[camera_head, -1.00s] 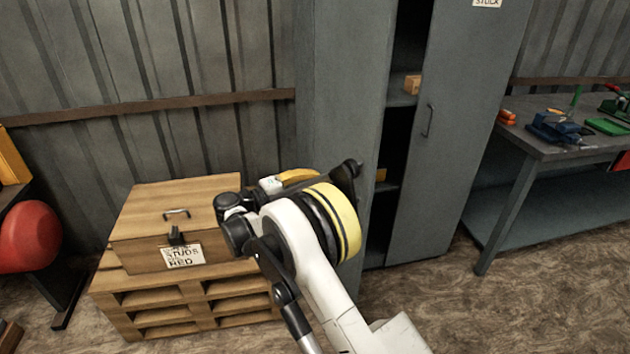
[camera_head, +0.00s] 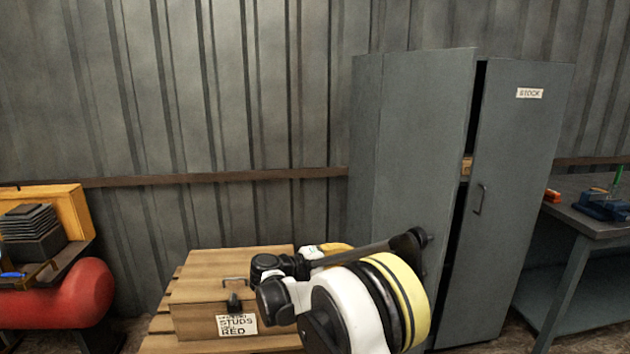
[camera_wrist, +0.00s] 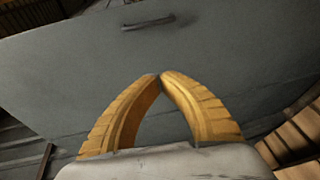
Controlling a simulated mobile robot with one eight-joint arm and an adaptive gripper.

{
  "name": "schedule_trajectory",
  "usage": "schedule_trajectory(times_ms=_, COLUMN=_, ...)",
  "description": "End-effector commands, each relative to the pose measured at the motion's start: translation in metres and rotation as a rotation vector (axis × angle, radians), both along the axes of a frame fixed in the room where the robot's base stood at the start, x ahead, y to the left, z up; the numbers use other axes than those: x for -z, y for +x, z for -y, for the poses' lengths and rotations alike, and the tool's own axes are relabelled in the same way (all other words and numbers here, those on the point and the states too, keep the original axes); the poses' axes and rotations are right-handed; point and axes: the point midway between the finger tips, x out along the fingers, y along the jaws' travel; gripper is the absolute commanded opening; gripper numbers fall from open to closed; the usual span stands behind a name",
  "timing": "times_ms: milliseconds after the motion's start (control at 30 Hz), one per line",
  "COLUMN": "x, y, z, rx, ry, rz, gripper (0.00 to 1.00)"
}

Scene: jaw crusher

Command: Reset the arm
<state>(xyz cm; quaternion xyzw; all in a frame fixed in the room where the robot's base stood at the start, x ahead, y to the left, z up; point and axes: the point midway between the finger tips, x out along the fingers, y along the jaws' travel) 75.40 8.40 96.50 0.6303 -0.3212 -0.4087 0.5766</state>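My gripper (camera_wrist: 160,76) shows in the wrist view as two yellow ribbed fingers. Their tips meet, and nothing is visible between them. Behind the fingertips is a grey panel with a dark handle (camera_wrist: 148,22), which looks like the cabinet door. In the head view my folded white arm with a yellow band stands at the bottom centre, in front of the wooden box and the cabinet. Only a bit of yellow near the gripper shows there, mostly hidden behind the arm.
A wooden box (camera_head: 225,285) labelled STUDS RED sits at the lower centre-left. A red tank (camera_head: 70,295) is at left. A workbench (camera_head: 590,225) with a blue vise (camera_head: 603,206) is at right.

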Motion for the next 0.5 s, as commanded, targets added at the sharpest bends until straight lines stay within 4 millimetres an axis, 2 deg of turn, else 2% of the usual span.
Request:
schedule_trajectory(times_ms=267, x=-0.034, y=-0.025, z=0.044, rx=-0.015, ry=0.175, rz=-0.061, gripper=0.00)
schedule_trajectory(times_ms=367, x=-0.049, y=-0.047, z=0.066, rx=-0.023, ry=0.280, rz=-0.085, gripper=0.00)
schedule_trajectory(times_ms=500, x=-0.066, y=-0.096, z=0.096, rx=-0.032, ry=0.465, rz=-0.107, gripper=0.00)
